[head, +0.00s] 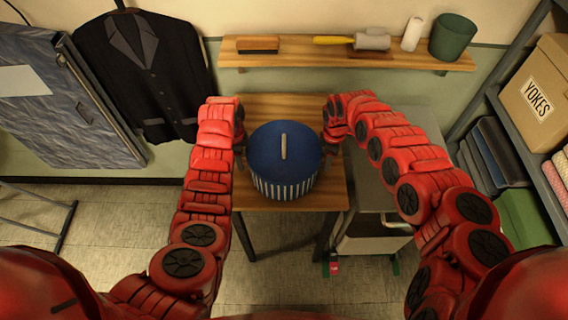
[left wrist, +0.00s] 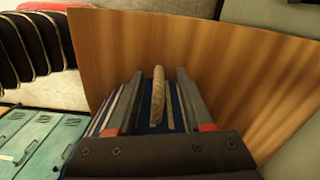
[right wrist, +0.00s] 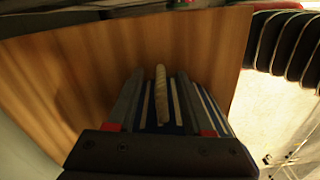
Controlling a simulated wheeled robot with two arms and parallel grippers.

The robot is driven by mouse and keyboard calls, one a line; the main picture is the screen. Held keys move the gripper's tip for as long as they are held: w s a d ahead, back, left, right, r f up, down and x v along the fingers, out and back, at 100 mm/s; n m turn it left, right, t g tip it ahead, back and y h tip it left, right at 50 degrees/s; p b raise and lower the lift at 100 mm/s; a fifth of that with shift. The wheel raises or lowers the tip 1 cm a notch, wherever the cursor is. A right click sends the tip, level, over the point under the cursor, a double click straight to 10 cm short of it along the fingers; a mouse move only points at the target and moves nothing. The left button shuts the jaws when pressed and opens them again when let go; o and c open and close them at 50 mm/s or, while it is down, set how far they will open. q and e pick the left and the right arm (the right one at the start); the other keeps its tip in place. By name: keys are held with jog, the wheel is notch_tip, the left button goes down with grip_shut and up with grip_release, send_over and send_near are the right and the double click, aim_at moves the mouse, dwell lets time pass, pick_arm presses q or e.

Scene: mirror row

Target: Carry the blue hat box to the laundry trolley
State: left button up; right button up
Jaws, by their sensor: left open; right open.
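The blue hat box (head: 284,160), with a blue lid, a striped side and a pale handle on top, stands upright on a wooden table (head: 262,105). My left gripper (head: 241,143) is at its left side, open. In the left wrist view a pale rope handle (left wrist: 158,92) lies between its fingers. My right gripper (head: 327,144) is at the box's right side, open. In the right wrist view another rope handle (right wrist: 161,92) lies between its fingers. A grey wheeled unit (head: 368,205) right of the table may be the laundry trolley; my right arm partly hides it.
A wall shelf (head: 300,60) behind the table holds a brush, a mallet, a white roll and a green pot. A dark jacket (head: 143,70) hangs at the left. A rack with a YOKES carton (head: 541,92) stands at the right. Floor (head: 150,220) is open at the left.

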pick_arm(q)
jog(key=shift+f, duration=0.8)
pick_arm(e)
jog(key=shift+d+f, duration=0.1)
jog(key=shift+f, duration=0.65)
pick_arm(q)
jog(key=shift+s, duration=0.1)
grip_shut()
pick_arm(e)
grip_shut()
